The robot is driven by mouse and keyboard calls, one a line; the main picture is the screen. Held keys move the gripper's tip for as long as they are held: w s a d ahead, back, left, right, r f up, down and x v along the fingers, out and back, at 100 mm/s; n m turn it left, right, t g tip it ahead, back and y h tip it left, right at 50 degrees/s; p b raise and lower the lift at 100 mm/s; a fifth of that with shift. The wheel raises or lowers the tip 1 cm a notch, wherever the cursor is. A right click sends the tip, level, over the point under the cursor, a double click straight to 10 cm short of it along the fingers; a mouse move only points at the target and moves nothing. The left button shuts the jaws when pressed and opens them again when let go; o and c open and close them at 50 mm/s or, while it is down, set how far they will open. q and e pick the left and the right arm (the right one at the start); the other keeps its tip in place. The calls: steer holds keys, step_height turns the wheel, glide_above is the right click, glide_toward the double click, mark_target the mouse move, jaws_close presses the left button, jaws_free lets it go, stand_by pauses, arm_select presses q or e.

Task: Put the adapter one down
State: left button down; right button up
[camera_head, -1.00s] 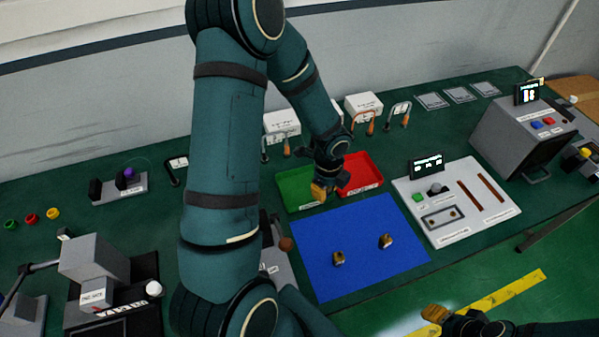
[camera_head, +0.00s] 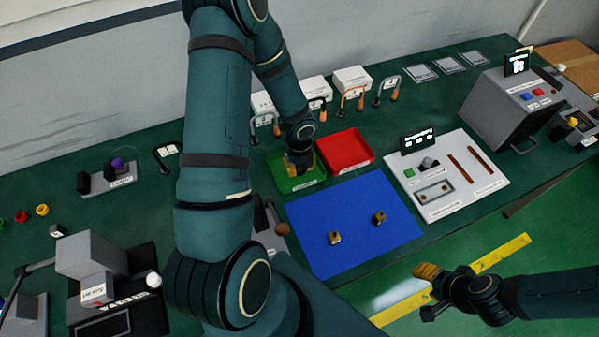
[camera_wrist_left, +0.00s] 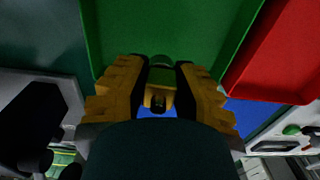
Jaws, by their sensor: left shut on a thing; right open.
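My left gripper (camera_head: 297,172) is over the green tray (camera_head: 281,181), pointing down. The left wrist view shows its yellow fingers (camera_wrist_left: 162,84) shut on a small brass-and-dark adapter (camera_wrist_left: 158,100), with the green tray (camera_wrist_left: 170,25) beyond it. I cannot tell whether the adapter touches the tray floor, and the arm hides it in the head view. Two more brass pieces, at left (camera_head: 334,238) and right (camera_head: 379,217), stand apart on the blue mat (camera_head: 355,245). My right gripper (camera_head: 427,271) is open and empty, off the table's front edge.
The red tray (camera_head: 345,151) adjoins the green one on the right. A white panel with switches (camera_head: 455,180) and a grey box-shaped device (camera_head: 510,110) stand further right. A press-like device (camera_head: 95,270) is at left.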

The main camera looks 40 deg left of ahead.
mark_target(300, 173)
arm_select(q)
steer(key=shift+w+f, duration=0.1)
steer(key=shift+f, duration=1.35)
steer(key=shift+b, duration=0.3)
steer(key=shift+f, duration=0.15)
steer(key=c, duration=0.9)
jaws_free()
